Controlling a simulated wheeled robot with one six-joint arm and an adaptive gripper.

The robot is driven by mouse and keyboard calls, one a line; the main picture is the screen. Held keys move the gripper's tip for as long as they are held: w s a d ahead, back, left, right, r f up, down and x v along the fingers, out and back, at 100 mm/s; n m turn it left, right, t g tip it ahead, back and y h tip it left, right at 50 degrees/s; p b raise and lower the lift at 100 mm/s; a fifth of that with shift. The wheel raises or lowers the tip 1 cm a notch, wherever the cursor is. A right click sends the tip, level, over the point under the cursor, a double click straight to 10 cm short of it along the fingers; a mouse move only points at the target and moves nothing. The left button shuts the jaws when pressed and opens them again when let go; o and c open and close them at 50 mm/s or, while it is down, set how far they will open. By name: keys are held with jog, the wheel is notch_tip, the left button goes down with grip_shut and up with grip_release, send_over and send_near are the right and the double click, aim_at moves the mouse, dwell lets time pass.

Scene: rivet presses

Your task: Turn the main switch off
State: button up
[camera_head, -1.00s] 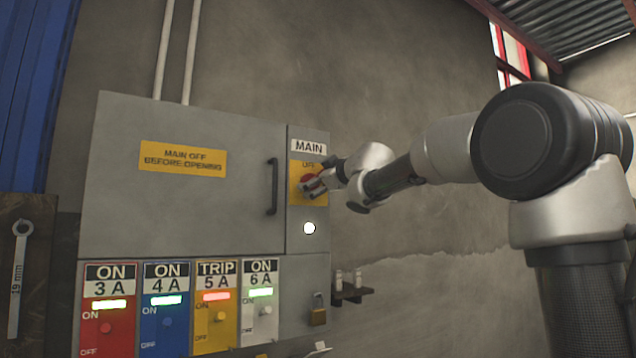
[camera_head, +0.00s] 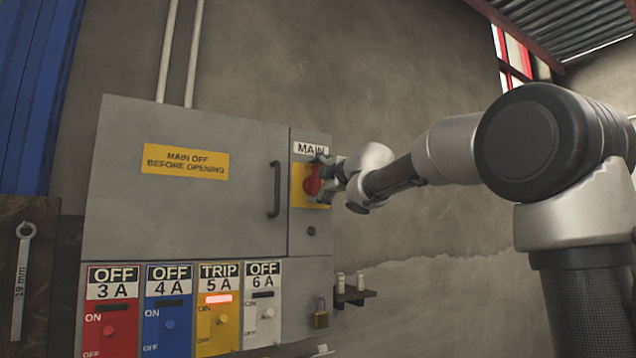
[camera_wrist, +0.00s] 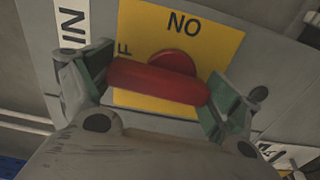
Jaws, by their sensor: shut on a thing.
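The main switch is a red rotary handle (camera_head: 312,180) on a yellow plate (camera_head: 300,200) under the "MAIN" label, at the right of the grey cabinet. In the wrist view the red handle (camera_wrist: 160,82) lies between the two green-padded fingers, one at each end. My gripper (camera_head: 322,176) is shut on the handle. The wrist view shows "NO" on the yellow plate (camera_wrist: 220,42); the other word is mostly hidden. The round lamp (camera_head: 311,231) below the switch is dark.
Below are the 3 A (camera_head: 112,325), 4 A (camera_head: 167,325) and 6 A (camera_head: 262,318) breakers reading OFF; the 5 A breaker (camera_head: 218,320) reads TRIP with a red light. A door handle (camera_head: 274,190), a padlock (camera_head: 320,314) and a small shelf (camera_head: 354,297) are nearby.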

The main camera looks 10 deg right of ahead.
jog(key=shift+f+n, duration=0.15)
jog(key=shift+n, duration=0.25)
jog(key=o, duration=0.8)
jog(key=shift+s, duration=0.1)
jog(key=v, duration=1.2)
